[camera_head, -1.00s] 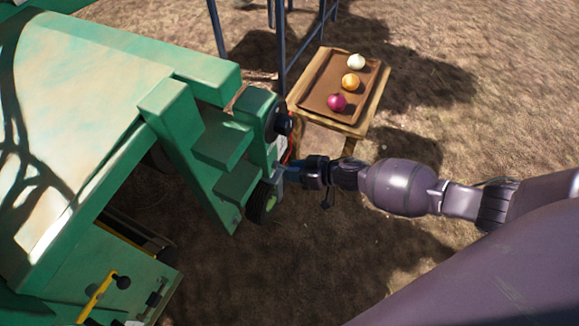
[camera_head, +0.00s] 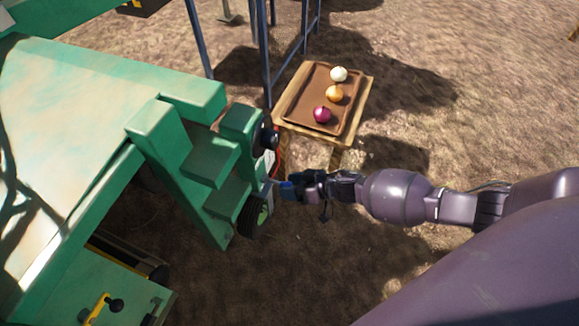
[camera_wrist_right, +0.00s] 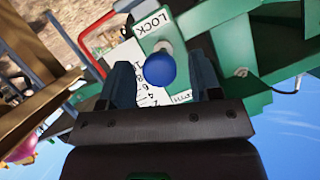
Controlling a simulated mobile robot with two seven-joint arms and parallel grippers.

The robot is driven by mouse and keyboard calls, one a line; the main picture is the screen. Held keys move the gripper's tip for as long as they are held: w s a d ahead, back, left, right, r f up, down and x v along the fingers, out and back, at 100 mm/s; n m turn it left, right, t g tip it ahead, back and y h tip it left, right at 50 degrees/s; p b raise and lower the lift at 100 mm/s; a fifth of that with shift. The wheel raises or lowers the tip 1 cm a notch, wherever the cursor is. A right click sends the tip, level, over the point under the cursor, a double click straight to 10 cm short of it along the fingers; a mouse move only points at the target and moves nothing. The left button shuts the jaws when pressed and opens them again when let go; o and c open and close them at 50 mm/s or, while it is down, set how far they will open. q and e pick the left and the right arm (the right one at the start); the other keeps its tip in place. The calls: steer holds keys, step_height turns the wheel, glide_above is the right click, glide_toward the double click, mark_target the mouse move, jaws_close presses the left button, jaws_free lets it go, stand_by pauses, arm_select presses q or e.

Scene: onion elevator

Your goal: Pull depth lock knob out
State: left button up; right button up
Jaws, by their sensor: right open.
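The depth lock knob is a blue ball (camera_wrist_right: 160,69) in the right wrist view, in front of a white plate marked LOCK (camera_wrist_right: 152,24) and a number scale on the green machine. My right gripper (camera_wrist_right: 163,85) is open, with one finger on each side of the knob; I cannot tell whether they touch it. In the head view my right gripper (camera_head: 287,190) is beside the green machine (camera_head: 165,150), near its lower right edge, and the knob cannot be made out clearly. My left gripper is not in view.
A wooden stand (camera_head: 281,116) with a brown tray (camera_head: 309,77) holds a white, an orange and a purple onion (camera_head: 322,115) behind my right gripper. A black knob (camera_head: 270,137) and a wheel (camera_head: 254,217) are close by on the machine. A red bent handle (camera_wrist_right: 86,42) is left of the gripper.

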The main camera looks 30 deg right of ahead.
arm_select(q)
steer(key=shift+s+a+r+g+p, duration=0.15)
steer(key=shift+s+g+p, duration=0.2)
steer(key=shift+p, duration=1)
arm_select(e)
steer(key=v, duration=1)
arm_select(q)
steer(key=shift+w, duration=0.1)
arm_select(e)
steer(key=shift+r, duration=0.1)
